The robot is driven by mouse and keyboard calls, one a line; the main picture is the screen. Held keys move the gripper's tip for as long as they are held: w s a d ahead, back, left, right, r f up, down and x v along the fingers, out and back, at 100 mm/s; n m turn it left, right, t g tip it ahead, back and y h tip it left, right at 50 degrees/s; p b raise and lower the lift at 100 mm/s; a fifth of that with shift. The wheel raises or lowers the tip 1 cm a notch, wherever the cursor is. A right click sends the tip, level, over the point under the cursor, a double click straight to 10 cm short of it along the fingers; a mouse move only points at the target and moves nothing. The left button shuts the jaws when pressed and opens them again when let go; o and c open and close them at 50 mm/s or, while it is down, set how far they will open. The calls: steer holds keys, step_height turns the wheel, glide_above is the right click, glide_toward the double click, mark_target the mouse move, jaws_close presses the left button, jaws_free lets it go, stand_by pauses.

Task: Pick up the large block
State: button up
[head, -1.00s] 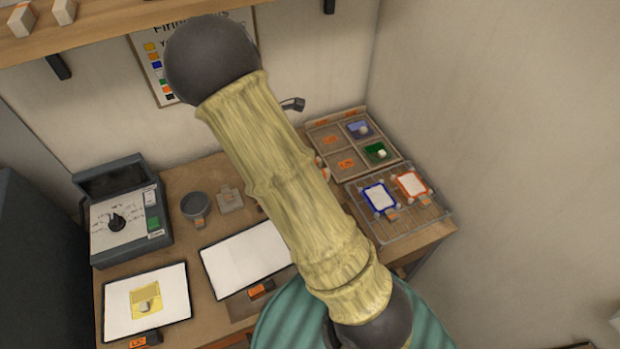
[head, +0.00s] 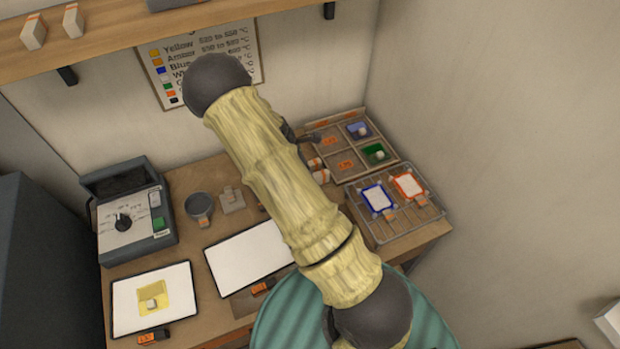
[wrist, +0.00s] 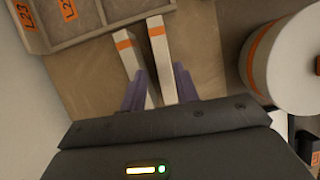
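Two narrow white blocks with orange bands stand side by side near the compartment tray. In the wrist view they are the left block (wrist: 125,48) and the right block (wrist: 158,50); I cannot tell which is the large one. In the head view, the blocks (head: 318,171) show partly beside my arm. My gripper (wrist: 160,82) is open, its two purple fingers apart. The right block reaches down between the fingers in the picture, and the left block's near end is by the left fingertip. I see no clear grip. The head view hides my gripper behind my arm.
The compartment tray (head: 346,140) borders the blocks, with a wire rack (head: 427,212) in front of it. A white round container with an orange band (wrist: 262,55) is close to the right. Two more white blocks, one here (head: 33,32), stand on the shelf. Bare tabletop (wrist: 85,75) lies left.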

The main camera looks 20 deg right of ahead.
steer(key=shift+d+f, duration=0.1)
steer(key=shift+f, duration=0.2)
steer(key=shift+f, duration=0.1)
steer(key=shift+s+d+f+p, duration=0.2)
steer(key=shift+f+p, duration=0.4)
steer(key=shift+p, duration=0.2)
steer(key=shift+p+x, duration=0.75)
steer(key=shift+x, duration=1.1)
steer(key=shift+a, duration=0.15)
steer(key=shift+c, duration=0.4)
jaws_close()
